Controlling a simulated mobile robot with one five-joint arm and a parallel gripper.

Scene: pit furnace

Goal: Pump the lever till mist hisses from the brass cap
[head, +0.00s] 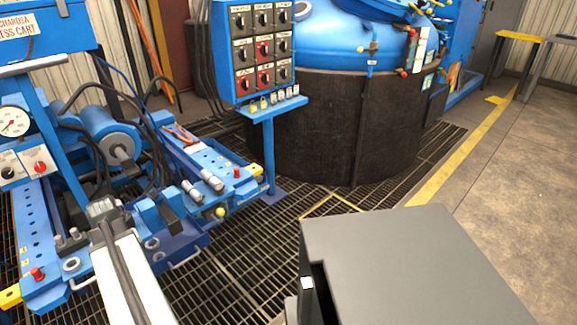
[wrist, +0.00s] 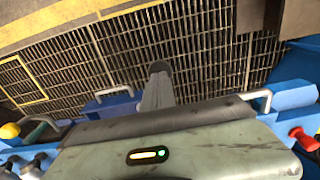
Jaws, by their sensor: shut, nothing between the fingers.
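My gripper (wrist: 159,70) shows in the wrist view as a narrow grey shape with a dark tip, its fingers together and nothing between them. It is over the front of the blue cart (head: 30,235), with grating behind it. In the head view my arm reaches from the bottom left to the cart and the fingertips cannot be made out. I cannot pick out the pump lever or the brass cap for certain. A yellow knob (head: 220,212) sits on the cart's right front; a yellow knob also shows in the wrist view (wrist: 10,131). No mist shows.
The cart carries a pressure gauge (head: 12,122), a red knob (head: 37,273) and hoses. A switch panel (head: 262,48) stands behind it, before the dark round furnace (head: 310,130). A dark grey box-like top (head: 410,265) fills the lower right. Open grating lies between.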

